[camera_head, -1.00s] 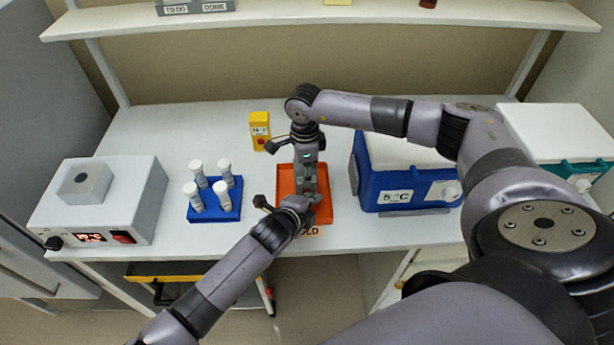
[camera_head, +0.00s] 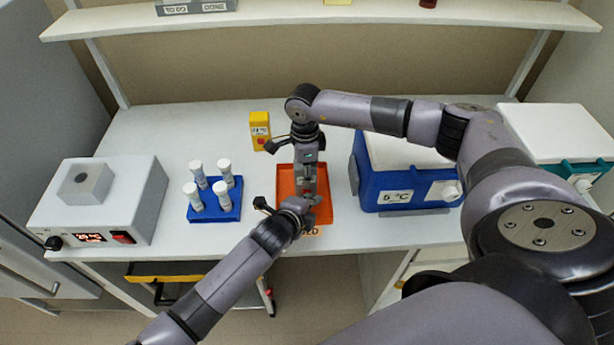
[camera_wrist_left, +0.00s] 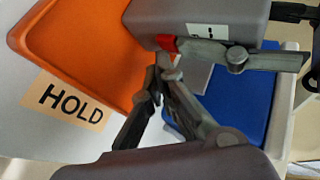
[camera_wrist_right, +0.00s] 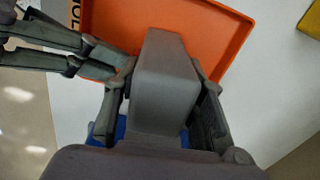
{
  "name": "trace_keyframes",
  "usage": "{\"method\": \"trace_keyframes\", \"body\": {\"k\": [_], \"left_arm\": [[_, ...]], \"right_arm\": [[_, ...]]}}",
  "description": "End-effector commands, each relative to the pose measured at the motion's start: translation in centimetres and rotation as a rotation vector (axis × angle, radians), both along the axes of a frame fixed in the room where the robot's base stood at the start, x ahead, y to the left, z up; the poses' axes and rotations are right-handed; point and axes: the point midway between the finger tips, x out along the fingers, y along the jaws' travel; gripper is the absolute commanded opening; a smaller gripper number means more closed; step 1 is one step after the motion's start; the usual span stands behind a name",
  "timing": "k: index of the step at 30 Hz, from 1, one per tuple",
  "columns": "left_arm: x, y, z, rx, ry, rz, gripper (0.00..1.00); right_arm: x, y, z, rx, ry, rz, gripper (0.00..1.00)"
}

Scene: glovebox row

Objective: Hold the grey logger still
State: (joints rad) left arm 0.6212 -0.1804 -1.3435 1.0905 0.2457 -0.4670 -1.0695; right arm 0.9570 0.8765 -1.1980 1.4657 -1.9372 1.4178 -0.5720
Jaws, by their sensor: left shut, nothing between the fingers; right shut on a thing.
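The grey logger (camera_wrist_right: 166,85) is a box shut between the fingers of my right gripper (camera_wrist_right: 163,78), above the orange tray (camera_wrist_right: 228,38). In the left wrist view the logger (camera_wrist_left: 200,12) shows a white label and a small red part. My left gripper (camera_wrist_left: 158,78) is shut and empty, with its fingertips close to the logger's lower side. I cannot tell whether they touch it. In the head view both grippers meet over the tray (camera_head: 325,212), and the arms hide most of the logger. The tray's label (camera_wrist_left: 68,102) reads HOLD.
A blue rack (camera_head: 228,213) with several white-capped vials stands left of the tray, beside a white heater box (camera_head: 140,205). A yellow device (camera_head: 260,130) stands behind. A blue cooler (camera_head: 385,190) is close on the right. The shelf (camera_head: 330,15) runs above.

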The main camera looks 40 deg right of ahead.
Motion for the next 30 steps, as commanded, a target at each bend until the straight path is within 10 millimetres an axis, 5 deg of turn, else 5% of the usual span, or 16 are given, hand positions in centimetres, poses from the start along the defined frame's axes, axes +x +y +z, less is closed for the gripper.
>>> {"method": "trace_keyframes", "body": {"k": [16, 30], "left_arm": [[-1.1, 0.5, 0.0, -0.001, 0.002, 0.000, 0.00], [-5.0, 2.4, 0.0, -0.001, 0.001, 0.000, 0.00]], "right_arm": [[0.0, 0.0, 0.0, 0.000, 0.000, 0.000, 0.06], [0.0, 0.0, 0.0, 0.000, 0.000, 0.000, 0.06]]}}
